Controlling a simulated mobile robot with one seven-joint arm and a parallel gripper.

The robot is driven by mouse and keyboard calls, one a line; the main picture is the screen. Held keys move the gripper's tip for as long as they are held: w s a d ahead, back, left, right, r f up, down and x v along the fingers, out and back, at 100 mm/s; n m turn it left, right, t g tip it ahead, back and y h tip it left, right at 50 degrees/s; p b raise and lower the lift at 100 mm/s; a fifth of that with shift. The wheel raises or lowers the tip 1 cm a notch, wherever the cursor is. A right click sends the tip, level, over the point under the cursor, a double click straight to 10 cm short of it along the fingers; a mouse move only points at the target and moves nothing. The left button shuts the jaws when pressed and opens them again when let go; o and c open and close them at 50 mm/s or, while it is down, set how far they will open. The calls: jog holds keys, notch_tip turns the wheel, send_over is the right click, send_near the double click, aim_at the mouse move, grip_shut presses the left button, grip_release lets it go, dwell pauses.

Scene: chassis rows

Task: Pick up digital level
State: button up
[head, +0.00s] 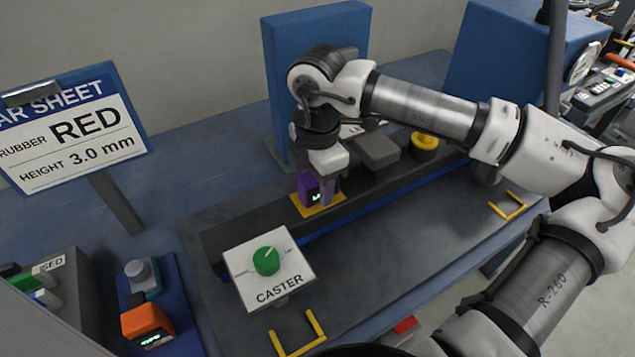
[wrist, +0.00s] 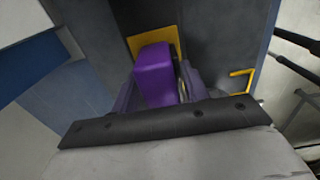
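A purple digital level (head: 308,188) with a small lit green display stands on a yellow pad (head: 318,208) on the dark rail. The wrist view shows its purple top and side (wrist: 155,72) between my fingers. My gripper (head: 322,187) points down at it, with one finger on each side (wrist: 160,88). A narrow gap shows on the right side of the level, so the fingers look open around it. Contact on the left side is hard to tell. An orange device (head: 147,325) with a similar green display lies on a blue tray at the lower left.
A blue upright panel (head: 312,60) rises behind my gripper. A grey block (head: 376,150) and a yellow ring (head: 425,142) sit farther right along the rail. A RED sign (head: 75,130) stands at left.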

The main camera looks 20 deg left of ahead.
grip_shut()
jog(key=shift+r, duration=0.15)
